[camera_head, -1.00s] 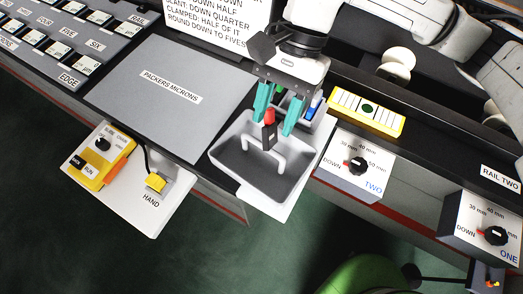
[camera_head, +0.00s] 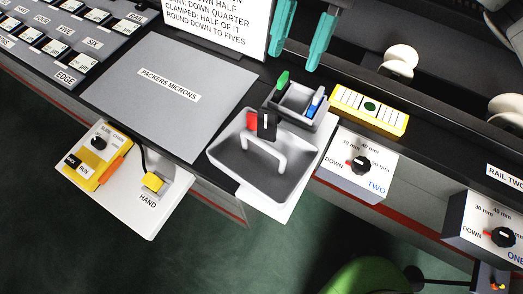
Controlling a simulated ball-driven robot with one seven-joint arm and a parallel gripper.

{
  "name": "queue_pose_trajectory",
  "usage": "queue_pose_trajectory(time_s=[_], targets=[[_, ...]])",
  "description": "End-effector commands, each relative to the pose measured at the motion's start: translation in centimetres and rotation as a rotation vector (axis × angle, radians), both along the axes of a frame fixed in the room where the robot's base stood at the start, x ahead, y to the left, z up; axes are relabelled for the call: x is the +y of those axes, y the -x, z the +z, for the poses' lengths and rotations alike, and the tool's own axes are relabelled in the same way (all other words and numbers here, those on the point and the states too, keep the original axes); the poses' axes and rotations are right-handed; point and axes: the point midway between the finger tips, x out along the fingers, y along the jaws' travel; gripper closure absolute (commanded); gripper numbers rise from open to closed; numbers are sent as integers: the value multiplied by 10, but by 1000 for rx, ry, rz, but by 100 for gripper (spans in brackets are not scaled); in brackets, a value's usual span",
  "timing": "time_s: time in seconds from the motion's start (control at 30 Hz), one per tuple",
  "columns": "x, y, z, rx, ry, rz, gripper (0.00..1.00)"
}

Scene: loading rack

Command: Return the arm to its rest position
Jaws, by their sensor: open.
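My gripper (camera_head: 302,38) shows at the top of the head view, with its two teal fingers apart and nothing between them. It is raised above and behind the grey tray (camera_head: 225,160), and its upper part is cut off by the picture's top edge. A red-and-black piece (camera_head: 262,124) stands in the tray by the white handle-shaped bar (camera_head: 272,150), apart from my gripper.
A small grey holder (camera_head: 296,98) with a green item (camera_head: 282,82) and a blue item (camera_head: 315,105) sits behind the tray. A white sign (camera_head: 222,22) stands left of my gripper. White knobs (camera_head: 400,60) and a yellow block (camera_head: 367,111) lie to the right.

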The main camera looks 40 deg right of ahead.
Motion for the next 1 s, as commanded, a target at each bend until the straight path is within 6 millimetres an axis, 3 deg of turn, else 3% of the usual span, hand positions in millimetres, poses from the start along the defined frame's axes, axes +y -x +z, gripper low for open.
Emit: queue_pose_trajectory(time_s=[0.57, 1.0], targets=[[-2, -1, 5, 0, 0, 1, 53], [-2, -1, 69, 0, 0, 1, 53]])
